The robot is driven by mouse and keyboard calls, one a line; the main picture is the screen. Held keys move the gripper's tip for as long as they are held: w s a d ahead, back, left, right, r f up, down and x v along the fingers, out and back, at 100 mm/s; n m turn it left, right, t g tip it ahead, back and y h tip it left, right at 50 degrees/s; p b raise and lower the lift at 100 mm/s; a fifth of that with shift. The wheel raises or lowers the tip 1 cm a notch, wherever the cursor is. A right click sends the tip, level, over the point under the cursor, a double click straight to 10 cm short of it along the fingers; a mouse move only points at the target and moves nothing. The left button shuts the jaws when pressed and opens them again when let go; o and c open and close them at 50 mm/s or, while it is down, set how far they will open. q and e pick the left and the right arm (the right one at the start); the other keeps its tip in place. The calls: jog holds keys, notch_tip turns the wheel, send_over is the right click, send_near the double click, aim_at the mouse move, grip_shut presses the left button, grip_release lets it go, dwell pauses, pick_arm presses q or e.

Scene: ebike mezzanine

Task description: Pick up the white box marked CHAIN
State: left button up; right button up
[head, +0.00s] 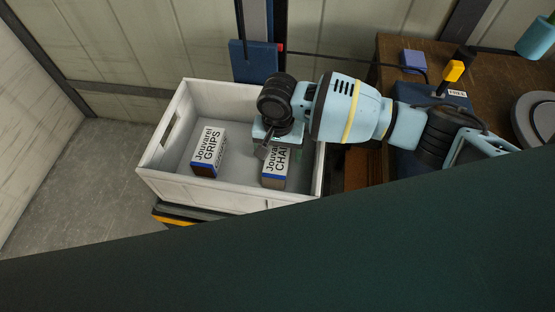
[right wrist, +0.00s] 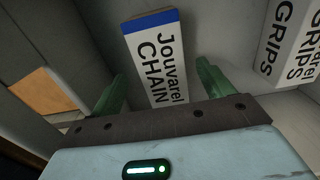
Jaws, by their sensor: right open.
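The white box marked CHAIN (head: 276,170), with a blue band along one end, stands in a white crate (head: 170,187). My right gripper (head: 267,142) is over it and hides part of its top. In the right wrist view the CHAIN box (right wrist: 157,60) shows between the two green fingers of my right gripper (right wrist: 162,88), which are apart with the box's lower part lying between them. I cannot tell whether the fingers reach down to the box. My left gripper is not in view.
A second white box marked GRIPS (head: 209,148) stands to the left in the crate; it also shows in the right wrist view (right wrist: 292,42). The crate walls surround both boxes. A brown table (head: 400,52) with several items is at the right.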

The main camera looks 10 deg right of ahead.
aim_at(278, 156)
jog(key=shift+w+f+b, duration=0.1)
jog(key=shift+f+b, duration=0.3)
jog(key=shift+f, duration=2.3)
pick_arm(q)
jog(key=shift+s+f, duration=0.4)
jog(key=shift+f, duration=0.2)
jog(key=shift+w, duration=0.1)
pick_arm(e)
jog(key=c, duration=1.3)
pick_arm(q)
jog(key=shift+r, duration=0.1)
pick_arm(e)
jog(key=shift+o, duration=0.2)
jog(key=shift+r, duration=0.1)
